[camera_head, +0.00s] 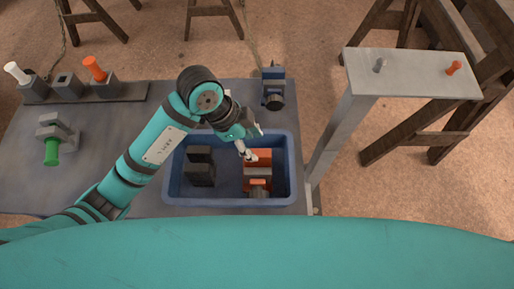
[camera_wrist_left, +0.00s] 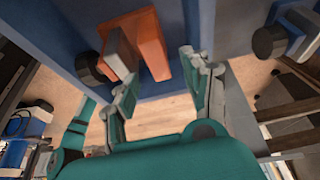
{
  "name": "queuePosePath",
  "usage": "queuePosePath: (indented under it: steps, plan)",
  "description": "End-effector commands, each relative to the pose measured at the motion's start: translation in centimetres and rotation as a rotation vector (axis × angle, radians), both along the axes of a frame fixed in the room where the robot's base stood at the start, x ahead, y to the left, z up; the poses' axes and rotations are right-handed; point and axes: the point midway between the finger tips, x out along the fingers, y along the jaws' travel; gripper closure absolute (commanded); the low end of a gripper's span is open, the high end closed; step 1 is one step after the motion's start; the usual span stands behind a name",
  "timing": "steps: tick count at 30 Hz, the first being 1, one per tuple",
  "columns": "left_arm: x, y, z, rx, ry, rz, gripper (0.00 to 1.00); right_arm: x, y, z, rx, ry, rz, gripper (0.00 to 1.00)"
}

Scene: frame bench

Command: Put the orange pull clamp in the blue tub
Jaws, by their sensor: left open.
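The orange pull clamp (camera_head: 258,184) is inside the blue tub (camera_head: 220,202), at its right end. It has an orange body and a dark knob at its front end. In the left wrist view the orange clamp (camera_wrist_left: 152,45) shows just beyond the fingertips. My left gripper (camera_head: 256,143) is open over the right part of the tub, by the clamp's back end. Its fingers (camera_wrist_left: 163,85) are spread and nothing is between them; I cannot tell whether one touches the clamp. My right gripper is in neither view.
A dark clamp (camera_head: 200,170) is in the tub's left part. A blue clamp (camera_head: 273,86) stands behind the tub. A green-handled clamp (camera_head: 54,135) is on the bench at left. A rail (camera_head: 128,92) holds white and orange handles. A raised grey shelf (camera_head: 415,75) is at right.

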Motion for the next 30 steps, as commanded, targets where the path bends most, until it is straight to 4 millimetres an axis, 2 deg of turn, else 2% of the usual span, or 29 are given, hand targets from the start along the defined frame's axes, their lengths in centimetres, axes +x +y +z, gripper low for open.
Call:
queuePosePath:
  steps: [6, 12, 30]
  plan:
    - [0.1, 1.7, 4.2, -0.002, -0.005, 0.000, 0.51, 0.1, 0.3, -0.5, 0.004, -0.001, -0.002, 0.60]
    - [0.1, 2.6, 6.3, -0.001, -0.001, 0.000, 0.51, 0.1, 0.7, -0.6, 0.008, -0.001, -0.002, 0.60]
    - [0.0, 2.8, 6.7, 0.000, 0.000, 0.001, 0.51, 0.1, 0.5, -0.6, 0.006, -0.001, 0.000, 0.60]
